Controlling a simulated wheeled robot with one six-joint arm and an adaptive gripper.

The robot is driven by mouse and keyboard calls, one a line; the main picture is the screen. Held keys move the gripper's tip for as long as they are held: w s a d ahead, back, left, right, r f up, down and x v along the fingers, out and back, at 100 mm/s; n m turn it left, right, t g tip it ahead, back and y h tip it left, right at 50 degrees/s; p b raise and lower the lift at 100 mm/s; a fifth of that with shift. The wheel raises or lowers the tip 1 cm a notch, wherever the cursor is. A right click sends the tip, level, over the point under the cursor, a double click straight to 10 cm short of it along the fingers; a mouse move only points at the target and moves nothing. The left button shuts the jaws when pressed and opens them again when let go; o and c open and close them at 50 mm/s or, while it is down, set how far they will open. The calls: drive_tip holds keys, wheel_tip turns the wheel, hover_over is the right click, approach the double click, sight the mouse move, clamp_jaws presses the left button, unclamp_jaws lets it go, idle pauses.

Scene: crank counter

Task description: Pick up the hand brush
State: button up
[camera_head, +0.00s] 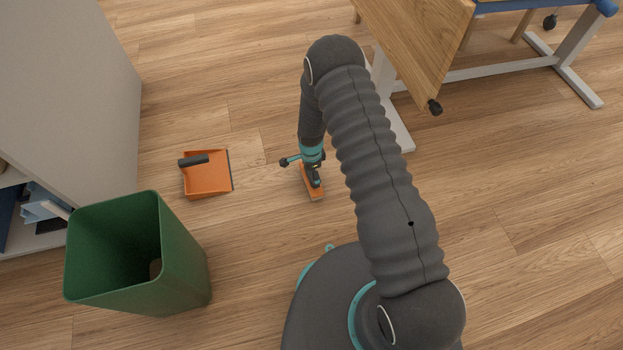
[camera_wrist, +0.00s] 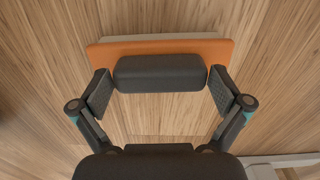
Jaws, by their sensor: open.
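The hand brush (camera_wrist: 160,48) lies on the wooden floor, with an orange body, a dark grey handle (camera_wrist: 160,73) and a pale strip along its far edge in the wrist view. In the head view the brush (camera_head: 316,193) shows partly below my gripper (camera_head: 313,178), which hides some of it. In the wrist view my gripper (camera_wrist: 159,95) is open, with one finger at each end of the handle. The fingertips are close to the handle ends; I cannot tell whether they touch.
An orange dustpan (camera_head: 208,178) with a dark handle lies on the floor to the left. A green bin (camera_head: 183,260) and a grey cabinet (camera_head: 75,90) stand further left. A table (camera_head: 420,40) with white legs is at the upper right. The floor at right is clear.

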drive_tip(key=c, duration=0.9)
drive_tip(key=shift+r, duration=0.1)
drive_tip(key=shift+r, duration=0.5)
drive_tip(key=r, duration=0.2)
drive_tip(key=d+r, duration=0.1)
drive_tip(key=r, duration=0.1)
drive_tip(key=shift+s, duration=0.3)
drive_tip(key=s+d+r, duration=0.2)
drive_tip(key=d, duration=0.1)
drive_tip(key=s+d+r, duration=0.1)
drive_tip(key=d+r, duration=0.1)
drive_tip(key=d, duration=0.1)
drive_tip(key=s+d+r+p, duration=0.1)
drive_tip(key=s+d+r, duration=0.1)
drive_tip(key=shift+s+d, duration=0.35)
drive_tip(key=shift+d, duration=0.05)
